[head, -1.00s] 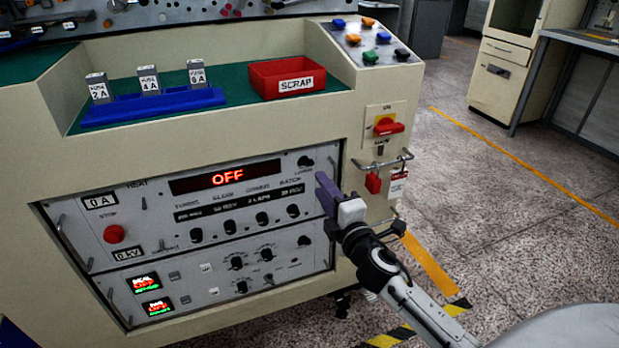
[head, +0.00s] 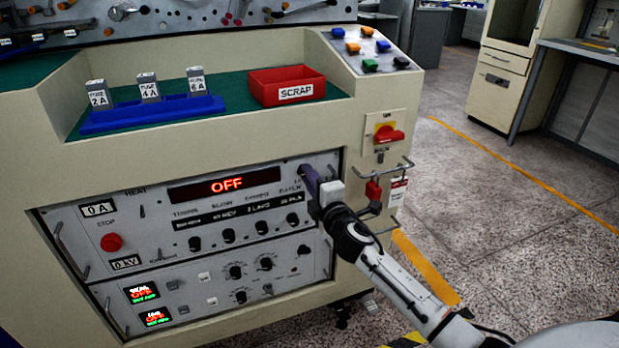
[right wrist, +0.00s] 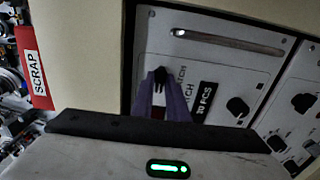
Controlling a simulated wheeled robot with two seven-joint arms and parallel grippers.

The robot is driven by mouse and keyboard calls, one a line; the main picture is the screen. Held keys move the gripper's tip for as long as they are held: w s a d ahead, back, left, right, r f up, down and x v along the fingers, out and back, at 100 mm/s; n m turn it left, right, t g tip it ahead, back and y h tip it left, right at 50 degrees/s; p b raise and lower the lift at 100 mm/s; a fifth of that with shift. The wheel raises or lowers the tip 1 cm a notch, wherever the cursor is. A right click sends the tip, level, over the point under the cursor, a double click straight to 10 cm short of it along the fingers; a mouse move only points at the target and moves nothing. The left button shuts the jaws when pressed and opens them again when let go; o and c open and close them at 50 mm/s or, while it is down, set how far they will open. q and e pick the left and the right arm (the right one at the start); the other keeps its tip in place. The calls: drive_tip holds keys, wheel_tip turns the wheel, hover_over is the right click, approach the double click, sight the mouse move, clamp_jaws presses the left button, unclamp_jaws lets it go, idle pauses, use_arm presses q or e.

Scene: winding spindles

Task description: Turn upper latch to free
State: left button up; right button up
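The upper latch (right wrist: 160,74) is a small black knob at the corner of the upper grey panel (head: 190,170), beside printed "LATCH" lettering in the right wrist view. My right gripper (right wrist: 160,84) has its purple fingers one on each side of this knob, fingertips at the panel face. The gap between them is narrow, and whether they press on the knob is not clear. In the head view the right gripper (head: 309,172) covers the latch at the panel's upper right corner. My left gripper is not in view.
A metal handle bar (right wrist: 225,42) runs near the latch. A red scrap bin (head: 287,85) and blue fuse rack (head: 150,113) stand above.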

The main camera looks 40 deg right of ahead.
clamp_jaws()
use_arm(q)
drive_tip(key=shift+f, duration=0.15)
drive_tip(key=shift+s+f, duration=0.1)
use_arm(e)
drive_tip(key=shift+m, duration=0.4)
use_arm(q)
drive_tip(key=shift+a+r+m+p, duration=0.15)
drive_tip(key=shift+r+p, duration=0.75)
drive_tip(key=shift+p, duration=0.65)
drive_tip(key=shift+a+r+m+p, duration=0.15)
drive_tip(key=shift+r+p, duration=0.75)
drive_tip(key=shift+p, duration=0.6)
use_arm(e)
drive_tip(key=shift+m, duration=8.6)
